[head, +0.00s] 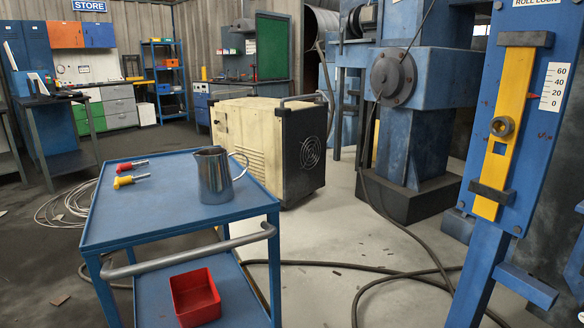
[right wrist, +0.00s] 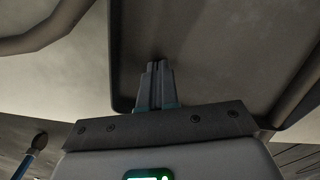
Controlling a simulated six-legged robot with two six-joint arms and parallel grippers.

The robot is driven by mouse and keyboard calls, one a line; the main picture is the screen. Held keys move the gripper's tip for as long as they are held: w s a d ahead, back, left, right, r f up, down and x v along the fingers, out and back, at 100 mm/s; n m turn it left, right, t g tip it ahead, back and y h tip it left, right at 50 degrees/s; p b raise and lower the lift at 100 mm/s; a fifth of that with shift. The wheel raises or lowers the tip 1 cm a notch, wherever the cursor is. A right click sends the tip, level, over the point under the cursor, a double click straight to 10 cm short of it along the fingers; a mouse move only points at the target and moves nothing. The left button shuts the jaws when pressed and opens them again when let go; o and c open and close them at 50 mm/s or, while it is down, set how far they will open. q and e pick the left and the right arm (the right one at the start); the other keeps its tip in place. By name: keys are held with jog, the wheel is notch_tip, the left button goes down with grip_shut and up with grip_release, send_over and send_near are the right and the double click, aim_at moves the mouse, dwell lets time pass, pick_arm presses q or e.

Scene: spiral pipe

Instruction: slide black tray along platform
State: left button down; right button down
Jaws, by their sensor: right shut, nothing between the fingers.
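I do not see a black tray or a platform for certain. In the right wrist view, a dark grey flat panel (right wrist: 215,50) with a raised rim and a rounded corner fills the upper middle and right; I cannot tell if it is the tray. My right gripper (right wrist: 156,66) is shut and empty, its fingertips in front of this panel; whether they touch it is unclear. Neither gripper shows in the head view, and my left gripper is in no view.
A blue cart (head: 120,222) with a metal pitcher (head: 214,178), two screwdrivers and a red bin (head: 195,297) stands at left. A cream machine (head: 262,145) is behind it. A yellow slide bar (head: 506,110) is on a blue panel at right. Cables (head: 400,275) cross the floor.

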jog(key=shift+w+r+p, duration=0.15)
jog(key=shift+r+p, duration=0.9)
jog(key=shift+r, duration=0.65)
notch_tip(320, 180, up, 4)
jog(key=p, duration=0.3)
